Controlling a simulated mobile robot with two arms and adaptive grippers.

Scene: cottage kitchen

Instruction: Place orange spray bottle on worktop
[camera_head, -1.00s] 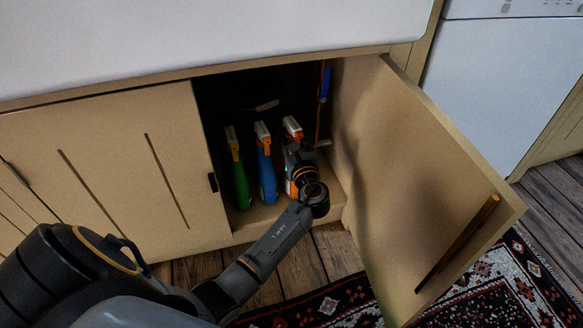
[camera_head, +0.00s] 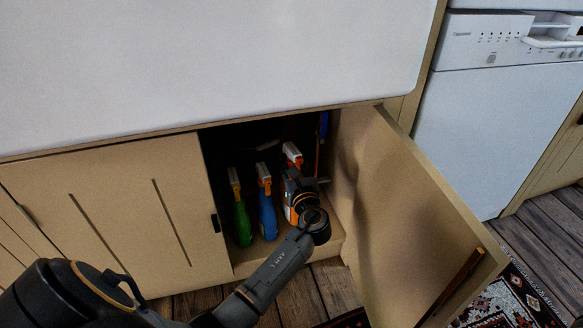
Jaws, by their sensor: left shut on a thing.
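The orange spray bottle (camera_head: 292,155) stands out by its white and orange spray head, at the right of a row of bottles inside the open cupboard. My left gripper (camera_head: 297,182) is shut on the orange bottle's upper body and hides much of it. The bottle appears raised a little above the cupboard floor, with its head higher than its neighbours' heads. A large white surface (camera_head: 220,65) lies above the cupboard; I cannot tell whether it is the worktop. My right gripper is out of view.
A blue bottle (camera_head: 267,215) and a green bottle (camera_head: 242,220) stand close to the left. The open door (camera_head: 405,205) is on the right, and the closed door (camera_head: 120,210) on the left. A white appliance (camera_head: 480,110) stands at the right.

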